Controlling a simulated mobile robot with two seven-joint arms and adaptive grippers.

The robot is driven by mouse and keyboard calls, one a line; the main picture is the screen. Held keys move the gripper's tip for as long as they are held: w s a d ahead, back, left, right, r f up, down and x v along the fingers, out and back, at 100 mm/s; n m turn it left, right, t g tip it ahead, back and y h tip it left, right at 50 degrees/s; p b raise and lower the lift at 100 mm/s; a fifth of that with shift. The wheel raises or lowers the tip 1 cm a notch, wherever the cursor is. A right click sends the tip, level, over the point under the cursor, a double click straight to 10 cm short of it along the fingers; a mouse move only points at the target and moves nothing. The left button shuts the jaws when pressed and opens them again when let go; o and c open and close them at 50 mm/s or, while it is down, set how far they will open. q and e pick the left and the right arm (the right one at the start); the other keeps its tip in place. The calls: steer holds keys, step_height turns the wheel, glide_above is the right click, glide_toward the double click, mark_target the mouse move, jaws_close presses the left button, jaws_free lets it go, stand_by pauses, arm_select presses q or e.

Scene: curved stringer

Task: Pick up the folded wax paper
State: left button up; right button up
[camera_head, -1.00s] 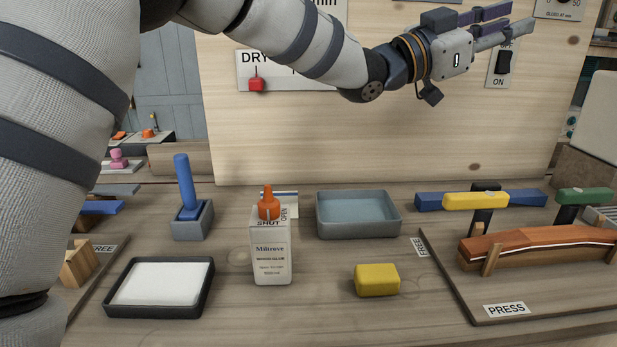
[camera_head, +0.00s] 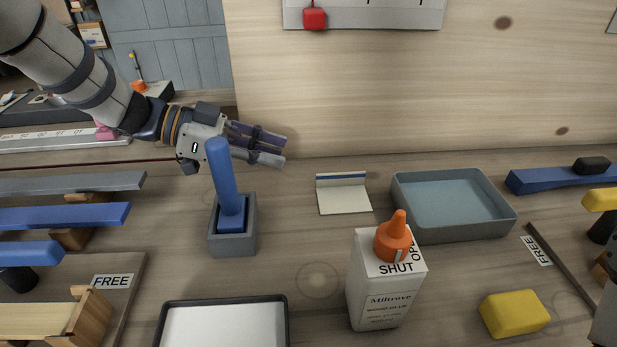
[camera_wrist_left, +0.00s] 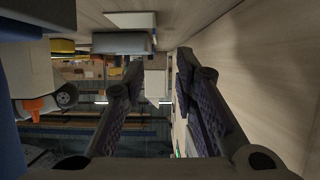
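The folded wax paper (camera_head: 343,200) looks like a small off-white sheet with a raised back flap and a blue stripe. It lies on the bench in the head view, left of the grey-blue tray and behind the glue bottle. My left gripper (camera_head: 283,150) is above the bench, behind the blue-handled tool, up and left of the paper and apart from it. Its fingers are spread and empty, as the left wrist view (camera_wrist_left: 158,75) also shows. I cannot identify the paper surely in the wrist view. My right gripper is not in view.
A blue-handled tool (camera_head: 222,175) stands upright in a grey holder close to my left gripper. A glue bottle (camera_head: 376,285), a grey-blue tray (camera_head: 455,205) and a yellow block (camera_head: 514,313) stand nearby. A wooden panel (camera_head: 420,90) rises behind. Bench around the paper's front left is clear.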

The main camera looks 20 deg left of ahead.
mark_target(330, 174)
arm_select(q)
steer(key=x, duration=0.7)
steer(key=s+b+x, duration=0.1)
steer(key=x, duration=0.3)
steer(key=shift+w+d+f, duration=0.1)
steer(key=shift+d+f, duration=0.1)
steer(key=shift+d, duration=0.15)
steer(key=shift+w+d+f, duration=0.1)
steer(key=shift+w+d, duration=0.15)
steer(key=shift+d, duration=0.1)
jaws_close()
